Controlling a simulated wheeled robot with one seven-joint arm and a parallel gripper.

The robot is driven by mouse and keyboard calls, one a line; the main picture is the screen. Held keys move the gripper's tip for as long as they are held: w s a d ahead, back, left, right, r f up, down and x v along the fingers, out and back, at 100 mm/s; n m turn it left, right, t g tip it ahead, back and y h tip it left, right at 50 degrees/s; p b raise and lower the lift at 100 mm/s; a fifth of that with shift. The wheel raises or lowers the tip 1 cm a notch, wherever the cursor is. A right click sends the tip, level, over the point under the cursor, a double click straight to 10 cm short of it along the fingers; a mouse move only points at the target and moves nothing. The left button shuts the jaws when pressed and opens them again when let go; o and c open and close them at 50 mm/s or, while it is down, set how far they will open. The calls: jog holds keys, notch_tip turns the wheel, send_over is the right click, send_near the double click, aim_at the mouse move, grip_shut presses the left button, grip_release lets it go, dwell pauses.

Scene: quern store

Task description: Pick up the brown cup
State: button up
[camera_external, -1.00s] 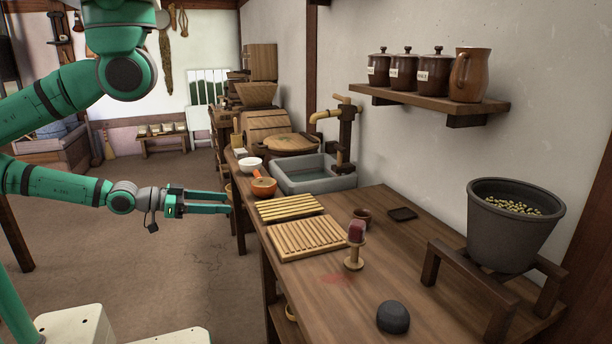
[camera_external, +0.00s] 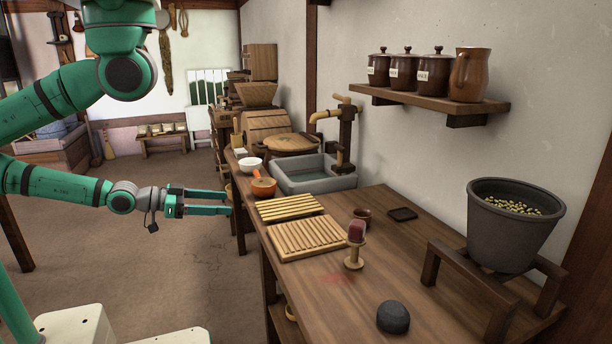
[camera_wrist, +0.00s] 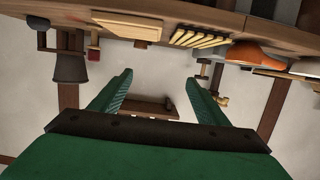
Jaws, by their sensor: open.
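The small brown cup (camera_external: 361,217) stands upright on the wooden counter, between the slatted boards and a small dark square tray. My gripper (camera_external: 229,203) is open and empty, off the counter's left edge. It is well to the left of the cup and apart from it. In the wrist view my gripper (camera_wrist: 159,80) shows its two green fingers spread with nothing between them. That view is upside down, and I cannot clearly make out the cup in it.
Slatted boards (camera_external: 307,238) lie between my gripper and the cup. A red-topped stamp on a wooden stand (camera_external: 355,246) is in front of the cup. A dark tray (camera_external: 403,214), a stone sink (camera_external: 310,183), an orange pan (camera_external: 264,187) and a grey pot (camera_external: 509,235) are nearby.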

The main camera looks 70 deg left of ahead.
jog(key=shift+m+g+h, duration=0.4)
jog(key=shift+g+h, duration=0.1)
jog(key=shift+g, duration=0.3)
jog(key=x, duration=1.7)
jog(key=shift+w+d+f, duration=0.1)
jog(key=shift+w+d, duration=0.25)
jog(key=shift+d, duration=0.05)
jog(key=shift+m+g+h, duration=0.3)
jog(key=w, duration=0.2)
jog(key=w+d, duration=0.1)
jog(key=w, duration=0.2)
jog(key=w+d, duration=0.1)
jog(key=w, duration=0.2)
jog(key=shift+w+r, duration=0.15)
jog(key=shift+r, duration=0.05)
jog(key=g, duration=0.1)
send_near(357, 214)
jog(key=shift+s+d+r+m+h, duration=0.4)
jog(key=shift+s+d+r, duration=0.35)
jog(key=shift+s+r, duration=0.2)
jog(key=x, duration=1)
jog(key=shift+w+d+f, duration=0.15)
jog(key=shift+w+f, duration=0.1)
jog(key=shift+f, duration=0.05)
jog(key=shift+c, duration=0.3)
jog(key=c, duration=1.1)
